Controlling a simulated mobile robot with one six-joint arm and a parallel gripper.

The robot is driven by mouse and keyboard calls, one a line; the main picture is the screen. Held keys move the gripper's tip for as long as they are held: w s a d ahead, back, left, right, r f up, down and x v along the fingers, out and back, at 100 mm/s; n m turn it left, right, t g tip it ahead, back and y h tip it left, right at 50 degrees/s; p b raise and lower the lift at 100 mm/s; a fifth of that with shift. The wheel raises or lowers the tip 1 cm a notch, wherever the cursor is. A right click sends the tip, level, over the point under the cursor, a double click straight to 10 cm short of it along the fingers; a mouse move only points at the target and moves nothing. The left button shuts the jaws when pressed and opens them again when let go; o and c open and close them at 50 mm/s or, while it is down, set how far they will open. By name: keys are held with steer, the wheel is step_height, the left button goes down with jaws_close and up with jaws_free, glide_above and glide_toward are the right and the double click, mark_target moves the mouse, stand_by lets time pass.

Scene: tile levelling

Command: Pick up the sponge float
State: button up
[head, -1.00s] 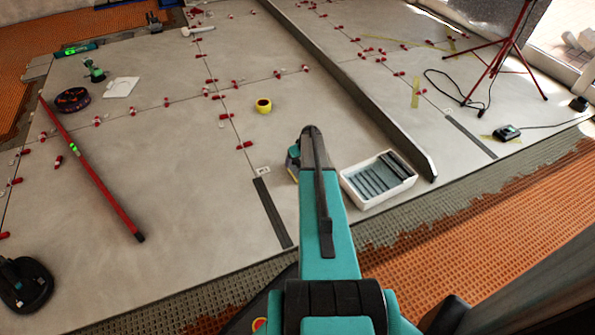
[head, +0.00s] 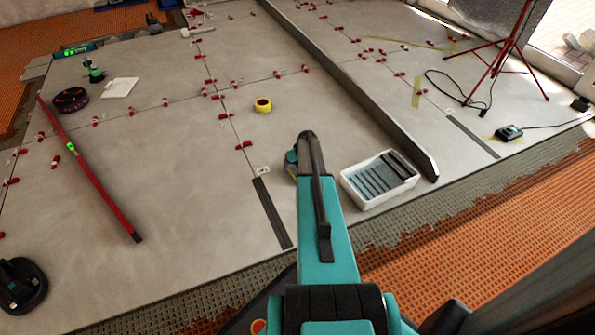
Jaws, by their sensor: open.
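I cannot make out the sponge float for certain. A small dark teal and yellowish shape (head: 291,160) shows just left of the far end of my arm, largely covered by it. I cannot tell whether it is the float or a part of my wrist. My arm reaches forward over the near tiles, and its own links hide my gripper and its fingers. A white wash tray (head: 350,187) with grey-blue ribs or rollers stands on the tiles right of the arm's end.
A yellow tape roll (head: 263,105) lies on the tiles beyond my arm. A long grey straightedge (head: 365,105) runs behind the tray. A red level (head: 95,185) lies at left, a black suction lifter (head: 22,287) at near left. A red tripod (head: 497,62) stands back right. Red clips line the joints.

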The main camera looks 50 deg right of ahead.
steer(key=c, duration=1.3)
steer(key=shift+r+p, duration=0.45)
steer(key=shift+r, duration=0.3)
steer(key=p+v, duration=0.1)
steer(key=v, duration=0.1)
steer(key=shift+a+r, duration=0.15)
steer(key=shift+r, duration=0.15)
steer(key=shift+s+a+r+p, duration=0.2)
steer(key=shift+s+a+p, duration=0.8)
steer(key=shift+s, duration=1.2)
steer(key=shift+s+a+r+p, duration=0.15)
steer(key=shift+s+a+p, duration=0.35)
steer(key=shift+s+a, duration=1.35)
steer(key=shift+s+a+r+p, duration=0.2)
steer(key=shift+s+a+p, duration=0.65)
steer(key=shift+s, duration=1.65)
steer(key=shift+w+a, duration=0.1)
steer(key=shift+a, duration=0.05)
